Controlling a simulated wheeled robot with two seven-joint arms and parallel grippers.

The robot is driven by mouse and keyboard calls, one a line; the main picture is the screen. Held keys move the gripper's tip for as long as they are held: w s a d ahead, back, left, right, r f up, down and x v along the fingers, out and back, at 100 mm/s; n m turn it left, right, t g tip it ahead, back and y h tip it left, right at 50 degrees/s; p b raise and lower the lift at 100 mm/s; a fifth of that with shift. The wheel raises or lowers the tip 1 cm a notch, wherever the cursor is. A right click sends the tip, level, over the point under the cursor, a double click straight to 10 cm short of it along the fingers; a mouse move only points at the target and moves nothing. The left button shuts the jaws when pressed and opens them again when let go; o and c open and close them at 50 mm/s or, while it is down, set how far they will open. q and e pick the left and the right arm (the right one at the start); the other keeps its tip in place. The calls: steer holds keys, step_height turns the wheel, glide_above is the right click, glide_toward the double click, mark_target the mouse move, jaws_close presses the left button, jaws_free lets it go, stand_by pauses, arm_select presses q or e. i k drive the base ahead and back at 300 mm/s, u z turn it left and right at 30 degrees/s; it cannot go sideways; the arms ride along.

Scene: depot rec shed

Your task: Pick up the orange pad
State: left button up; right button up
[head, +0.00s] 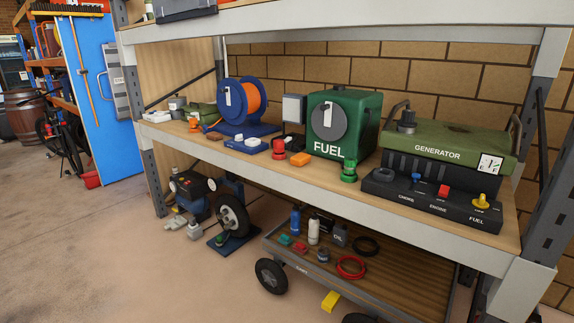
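The pad looks unobstructed from the front. Neither of my grippers shows in the head view.
A blue reel (231,106) and small parts crowd the shelf's left half; the generator (446,147) fills its right end. An upper shelf (330,20) hangs above. Below stands a cart (415,290) with loose items. The floor (75,245) at left is clear.

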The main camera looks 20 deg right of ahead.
mark_target(300, 160)
steer(key=u, duration=0.55)
steer(key=i, duration=0.95)
steer(key=u, duration=0.55)
steer(key=i, duration=1.05)
steer(key=z, duration=0.75)
steer(key=i, duration=0.75)
steer(key=z, duration=1.25)
steer(key=i, duration=0.3)
steer(key=z, duration=0.25)
